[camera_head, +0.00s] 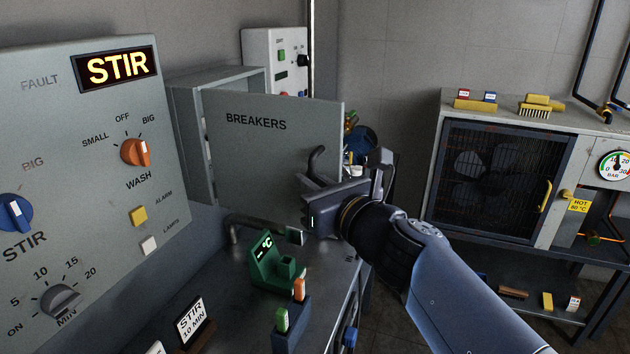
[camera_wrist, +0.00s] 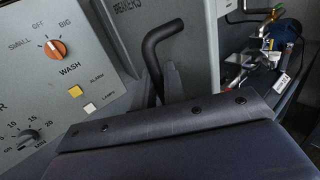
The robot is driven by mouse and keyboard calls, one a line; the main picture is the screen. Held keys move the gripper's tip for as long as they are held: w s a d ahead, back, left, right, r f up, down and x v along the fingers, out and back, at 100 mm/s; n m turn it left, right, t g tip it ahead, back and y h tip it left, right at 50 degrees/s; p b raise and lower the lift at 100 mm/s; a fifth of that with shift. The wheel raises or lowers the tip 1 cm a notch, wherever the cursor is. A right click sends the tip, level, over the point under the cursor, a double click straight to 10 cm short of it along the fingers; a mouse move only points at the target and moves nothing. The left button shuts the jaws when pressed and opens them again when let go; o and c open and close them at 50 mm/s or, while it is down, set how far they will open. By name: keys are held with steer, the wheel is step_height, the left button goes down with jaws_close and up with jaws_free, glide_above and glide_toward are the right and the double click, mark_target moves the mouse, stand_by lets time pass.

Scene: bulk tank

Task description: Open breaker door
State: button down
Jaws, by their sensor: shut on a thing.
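The grey breaker door (camera_head: 262,150), lettered BREAKERS, stands at an angle out from its grey box (camera_head: 190,110), with a gap between them along the top. Its black bent handle (camera_head: 316,158) sits near the door's right edge. The handle also shows in the wrist view (camera_wrist: 155,50), rising beside a grey finger. My gripper (camera_head: 328,186) is shut on the handle, in front of the door's lower right part. The grip itself is partly hidden by the gripper body, and the inside of the box is hidden behind the door.
A control panel (camera_head: 85,170) with STIR and WASH knobs stands at left. Below the door, a bench (camera_head: 235,310) holds a green °C device (camera_head: 265,268), a pipe and a sign. A cabinet (camera_head: 440,180) with a mesh front stands at right. Floor shows between.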

steer(key=shift+s+a+r, duration=0.1)
steer(key=shift+s+a, duration=0.05)
steer(key=shift+s, duration=0.05)
steer(key=c, duration=1.6)
jaws_free()
steer(key=shift+c, duration=0.2)
